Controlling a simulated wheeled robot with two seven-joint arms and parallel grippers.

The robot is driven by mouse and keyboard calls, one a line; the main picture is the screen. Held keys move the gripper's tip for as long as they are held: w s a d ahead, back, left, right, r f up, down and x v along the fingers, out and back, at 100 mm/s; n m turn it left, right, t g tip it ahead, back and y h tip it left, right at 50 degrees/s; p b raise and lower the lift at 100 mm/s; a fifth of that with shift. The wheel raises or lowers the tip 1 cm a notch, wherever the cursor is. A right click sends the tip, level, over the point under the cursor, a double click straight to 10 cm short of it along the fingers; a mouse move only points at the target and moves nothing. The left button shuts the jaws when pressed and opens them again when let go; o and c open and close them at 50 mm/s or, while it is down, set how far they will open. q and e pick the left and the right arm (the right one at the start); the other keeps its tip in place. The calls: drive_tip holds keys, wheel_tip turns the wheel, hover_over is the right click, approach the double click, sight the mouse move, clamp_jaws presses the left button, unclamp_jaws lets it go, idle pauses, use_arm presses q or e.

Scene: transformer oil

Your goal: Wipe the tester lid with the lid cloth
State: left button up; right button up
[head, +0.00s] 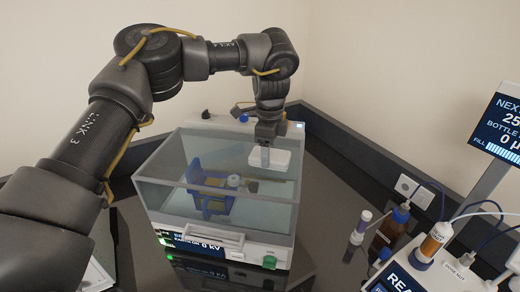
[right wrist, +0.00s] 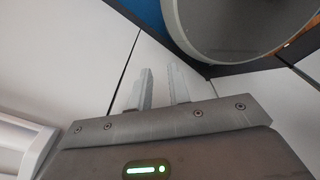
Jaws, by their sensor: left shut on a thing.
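The tester (head: 272,243) stands on the dark bench, with a clear lid (head: 165,172) closed over its chamber. A blue holder with metal parts shows inside through the lid. My left gripper (head: 267,152) points down over the back right of the lid and is shut on a white block-like lid cloth (head: 282,160). The cloth is at the lid's top; I cannot tell whether it touches. My right gripper shows only in the right wrist view (right wrist: 160,88), with two fingers apart and nothing between them.
To the right stand a small vial (head: 360,228), a brown bottle (head: 393,226) with a blue cap, and a dispenser with a display (head: 499,125) and cables. A wall socket (head: 412,191) is behind. My left arm spans the left side.

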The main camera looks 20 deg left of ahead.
sight(256, 152)
use_arm(q)
drive_tip(key=shift+d, duration=0.25)
drive_tip(key=shift+f, duration=0.1)
drive_tip(key=shift+a, duration=0.1)
drive_tip(key=shift+s+a, duration=0.2)
drive_tip(key=shift+a, duration=0.7)
drive_tip(key=shift+s+a, duration=0.15)
drive_tip(key=shift+a, duration=0.75)
drive_tip(key=shift+a, duration=0.1)
drive_tip(key=shift+s+a, duration=0.15)
drive_tip(key=shift+a, duration=0.65)
drive_tip(key=shift+s+a, duration=0.15)
drive_tip(key=shift+a, duration=0.65)
drive_tip(key=shift+s+a, duration=0.2)
drive_tip(key=shift+a, duration=0.6)
drive_tip(key=shift+s+a, duration=0.2)
drive_tip(key=shift+a, duration=0.6)
